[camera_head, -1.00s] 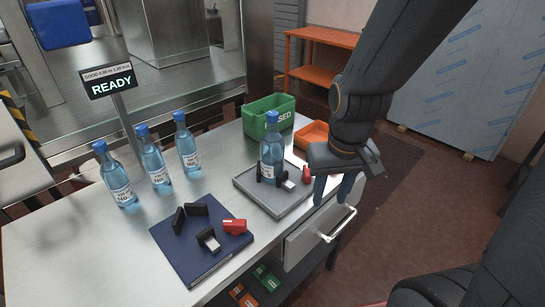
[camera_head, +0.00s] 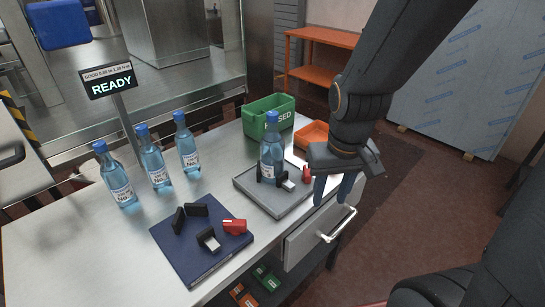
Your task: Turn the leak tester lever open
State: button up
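A grey tray-like base (camera_head: 290,205) on the steel table holds an upright blue-tinted bottle (camera_head: 271,150) between dark blocks. A small red lever (camera_head: 306,174) stands at its right edge. A second fixture on a dark blue base (camera_head: 185,265) has black blocks (camera_head: 196,210), a grey-tipped black block and a red lever (camera_head: 235,226), with no bottle in it. My gripper (camera_head: 332,188) points down just right of the grey base, close to its red lever. Its two blue fingers are apart, with nothing seen between them. Whether a finger touches the lever cannot be told.
Three bottles (camera_head: 154,162) stand at the table's left. A sign (camera_head: 108,82) reads READY. A green crate (camera_head: 268,112) and an orange tray (camera_head: 312,134) stand at the back right. An open drawer (camera_head: 315,228) juts out below my gripper. The front-left tabletop is clear.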

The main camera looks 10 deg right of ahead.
aim_at(305, 178)
jog(key=k, duration=0.5)
jog(key=z, duration=0.45)
jog(key=i, duration=0.7)
jog(key=u, duration=3)
jog(key=k, duration=0.4)
jog(key=z, duration=0.9)
